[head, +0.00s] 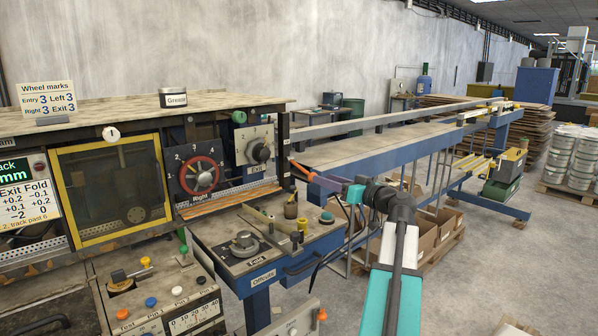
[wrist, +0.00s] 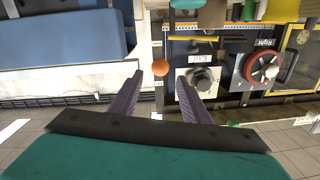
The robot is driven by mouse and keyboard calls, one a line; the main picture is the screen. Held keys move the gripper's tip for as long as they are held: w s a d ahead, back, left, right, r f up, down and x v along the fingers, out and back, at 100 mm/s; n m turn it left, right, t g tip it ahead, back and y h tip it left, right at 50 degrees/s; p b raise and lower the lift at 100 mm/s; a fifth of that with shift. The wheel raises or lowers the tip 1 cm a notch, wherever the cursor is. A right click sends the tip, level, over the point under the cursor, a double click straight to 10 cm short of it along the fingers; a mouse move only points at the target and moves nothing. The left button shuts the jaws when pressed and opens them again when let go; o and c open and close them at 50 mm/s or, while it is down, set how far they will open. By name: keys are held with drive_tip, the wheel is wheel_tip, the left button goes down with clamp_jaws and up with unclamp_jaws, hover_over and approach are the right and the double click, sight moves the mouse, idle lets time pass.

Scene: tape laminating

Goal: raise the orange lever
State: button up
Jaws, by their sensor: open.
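The orange lever (head: 302,170) sticks out at the right end of the machine, beside the Exit dial, with its end at my gripper. In the wrist view, which is upside down, its round orange knob (wrist: 160,67) shows between and just past the two fingertips. My gripper (head: 319,183) has purple fingers and points at the lever from the right. The wrist view shows the fingers (wrist: 159,80) spread apart with nothing clamped between them. I cannot tell whether a finger touches the knob. The lever's shaft is mostly hidden in the wrist view.
The Exit dial (head: 261,152) and the red Right handwheel (head: 200,175) sit left of the lever. A small bench (head: 262,262) with knobs and a brown pot stands below. The blue-framed conveyor (head: 400,146) runs off behind my gripper. Open floor lies to the right.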

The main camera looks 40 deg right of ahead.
sight(301, 169)
drive_tip(key=w+p, duration=0.4)
drive_tip(key=w, duration=0.9)
drive_tip(key=shift+w+d, duration=0.15)
drive_tip(key=shift+c, duration=0.5)
